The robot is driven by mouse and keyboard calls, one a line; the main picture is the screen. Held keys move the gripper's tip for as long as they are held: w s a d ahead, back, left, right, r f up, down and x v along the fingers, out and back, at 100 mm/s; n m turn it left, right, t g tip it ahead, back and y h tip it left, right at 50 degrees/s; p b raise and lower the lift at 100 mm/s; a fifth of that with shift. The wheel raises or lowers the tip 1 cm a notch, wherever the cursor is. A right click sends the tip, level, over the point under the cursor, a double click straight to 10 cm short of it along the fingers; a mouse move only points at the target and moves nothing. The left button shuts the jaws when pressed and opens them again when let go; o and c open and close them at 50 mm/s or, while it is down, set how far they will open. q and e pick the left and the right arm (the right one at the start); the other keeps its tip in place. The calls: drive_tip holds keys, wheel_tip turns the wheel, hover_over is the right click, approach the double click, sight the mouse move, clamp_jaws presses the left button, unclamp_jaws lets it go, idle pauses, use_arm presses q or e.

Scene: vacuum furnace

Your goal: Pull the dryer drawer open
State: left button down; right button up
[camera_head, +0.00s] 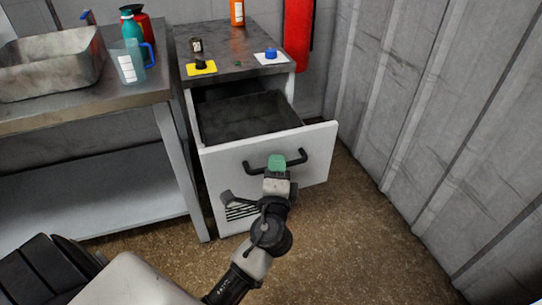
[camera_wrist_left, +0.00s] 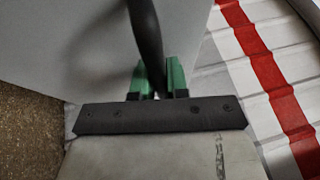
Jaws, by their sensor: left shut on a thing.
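The dryer drawer (camera_head: 318,160) is pulled out of the dryer cabinet (camera_head: 188,80), and its dark, empty-looking inside shows from above. A black bar handle (camera_head: 319,156) runs across its white front. My left gripper (camera_head: 277,163), with green fingers, is at the middle of the handle and shut on it. In the left wrist view, the dark handle (camera_wrist_left: 147,40) passes between the two green fingers (camera_wrist_left: 160,80). My right gripper is not in view.
A metal sink table (camera_head: 120,90) stands left. A corrugated wall (camera_head: 420,120) bounds the right.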

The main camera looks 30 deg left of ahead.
use_arm(q)
drive_tip(key=shift+s+d, duration=0.2)
drive_tip(key=shift+d, duration=0.05)
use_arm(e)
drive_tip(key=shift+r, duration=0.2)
use_arm(q)
drive_tip(key=c, duration=1.4)
unclamp_jaws()
drive_tip(key=b+v, duration=0.2)
drive_tip(key=v, duration=0.8)
drive_tip(key=shift+s+f, duration=0.15)
drive_tip(key=shift+s, duration=0.2)
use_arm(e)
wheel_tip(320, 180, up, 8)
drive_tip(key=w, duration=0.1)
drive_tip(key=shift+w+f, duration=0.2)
use_arm(q)
drive_tip(key=shift+d, duration=0.15)
